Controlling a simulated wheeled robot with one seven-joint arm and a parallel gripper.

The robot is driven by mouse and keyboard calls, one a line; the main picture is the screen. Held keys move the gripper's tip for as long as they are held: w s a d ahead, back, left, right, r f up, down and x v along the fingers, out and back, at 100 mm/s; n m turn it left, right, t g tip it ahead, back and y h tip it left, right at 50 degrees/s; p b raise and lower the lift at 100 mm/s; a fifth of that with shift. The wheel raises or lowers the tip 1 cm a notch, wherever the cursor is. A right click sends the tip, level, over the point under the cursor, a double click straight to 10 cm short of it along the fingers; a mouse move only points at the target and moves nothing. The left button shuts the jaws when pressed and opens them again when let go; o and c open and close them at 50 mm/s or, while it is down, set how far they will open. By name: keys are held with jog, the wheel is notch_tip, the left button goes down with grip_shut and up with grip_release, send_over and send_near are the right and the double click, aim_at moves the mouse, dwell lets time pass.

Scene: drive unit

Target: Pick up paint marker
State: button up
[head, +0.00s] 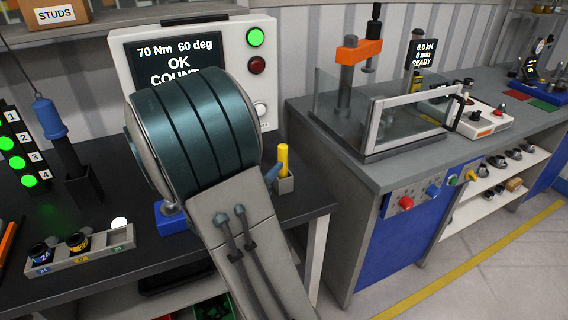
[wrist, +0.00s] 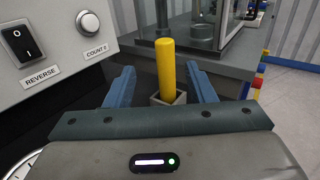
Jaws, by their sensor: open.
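The yellow paint marker (head: 283,160) stands upright in a small grey holder (head: 285,184) near the right end of the dark workbench in the head view. In the wrist view the marker (wrist: 166,70) rises from the square holder (wrist: 168,98). My gripper (wrist: 161,88) is open, with one blue finger on each side of the marker and a visible gap to it on both sides. I cannot tell how far the fingertips reach along it.
A controller box (head: 262,95) with a screen and buttons stands behind the marker; its panel (wrist: 55,40) is close on the left in the wrist view. A grey press bench (head: 400,165) stands to the right across a gap. A socket tray (head: 75,258) lies at left.

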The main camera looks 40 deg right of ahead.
aim_at(279, 152)
jog(key=x, duration=0.4)
jog(key=shift+w+d, duration=0.1)
jog(key=shift+d, duration=0.3)
jog(key=shift+s+p+x, duration=0.15)
jog(key=shift+p+x, duration=0.1)
jog(key=shift+x, duration=1.1)
jog(key=shift+s+p+x, duration=0.15)
jog(key=shift+p+x, duration=0.05)
jog(key=shift+x, duration=1.1)
jog(key=shift+d, duration=0.1)
jog(key=c, duration=1)
